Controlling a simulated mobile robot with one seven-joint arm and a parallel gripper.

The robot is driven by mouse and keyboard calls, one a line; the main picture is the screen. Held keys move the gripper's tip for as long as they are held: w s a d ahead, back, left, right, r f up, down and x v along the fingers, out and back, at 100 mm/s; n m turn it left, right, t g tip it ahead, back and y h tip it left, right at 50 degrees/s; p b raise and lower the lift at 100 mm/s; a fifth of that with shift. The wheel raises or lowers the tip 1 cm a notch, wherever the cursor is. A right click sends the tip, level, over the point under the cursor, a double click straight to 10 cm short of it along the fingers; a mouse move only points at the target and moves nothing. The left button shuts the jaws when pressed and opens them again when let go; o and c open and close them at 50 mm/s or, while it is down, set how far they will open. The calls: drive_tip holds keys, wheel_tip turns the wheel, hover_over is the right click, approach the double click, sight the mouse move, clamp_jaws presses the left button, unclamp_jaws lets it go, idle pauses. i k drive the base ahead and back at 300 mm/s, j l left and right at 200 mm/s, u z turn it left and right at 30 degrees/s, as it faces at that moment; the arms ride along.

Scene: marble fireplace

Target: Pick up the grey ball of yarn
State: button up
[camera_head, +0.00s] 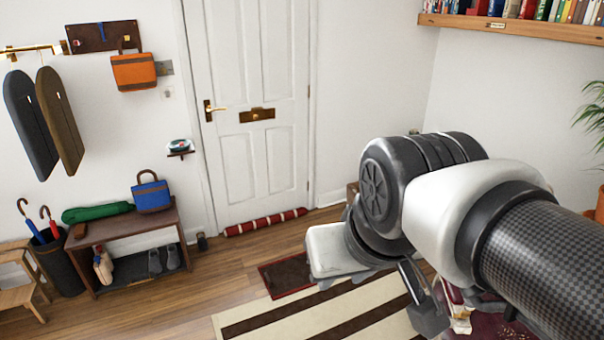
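I cannot make out a grey ball of yarn anywhere in this view. My arm fills the right side and hides part of the floor behind it. The dark end of my gripper (428,306) points down near the bottom, right of the striped rug. Only part of it shows, so I cannot tell whether it is open or shut, or whether it holds anything. Some small light and reddish items (459,315) lie just beyond it, partly hidden and too unclear to name.
A striped rug (290,325) and a dark red doormat (284,278) lie before the white door (250,100). A wooden bench (130,232) with shoes, a blue bag (151,194) and an umbrella stand (58,265) are at left. Wooden floor between is clear.

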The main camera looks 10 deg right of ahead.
sight(469, 307)
drive_tip(key=i+j+z, duration=0.1)
drive_tip(key=i, duration=0.35)
drive_tip(key=i+j+z, duration=0.1)
drive_tip(key=i+j, duration=0.15)
drive_tip(key=i, duration=0.2)
drive_tip(key=i+j, duration=0.2)
drive_tip(key=i, duration=0.2)
drive_tip(key=i+z, duration=0.2)
drive_tip(key=z, duration=0.2)
drive_tip(key=i+z, duration=0.2)
drive_tip(key=z, duration=0.2)
drive_tip(key=i+z, duration=0.2)
drive_tip(key=z, duration=0.2)
drive_tip(key=i+j+z, duration=0.15)
drive_tip(key=z, duration=0.25)
drive_tip(key=i+z, duration=0.25)
drive_tip(key=z, duration=0.25)
drive_tip(key=i+j+z, duration=0.15)
drive_tip(key=z, duration=0.35)
drive_tip(key=i+j+z, duration=0.25)
drive_tip(key=z, duration=0.2)
drive_tip(key=i+j+z, duration=0.45)
drive_tip(key=k+l, duration=0.1)
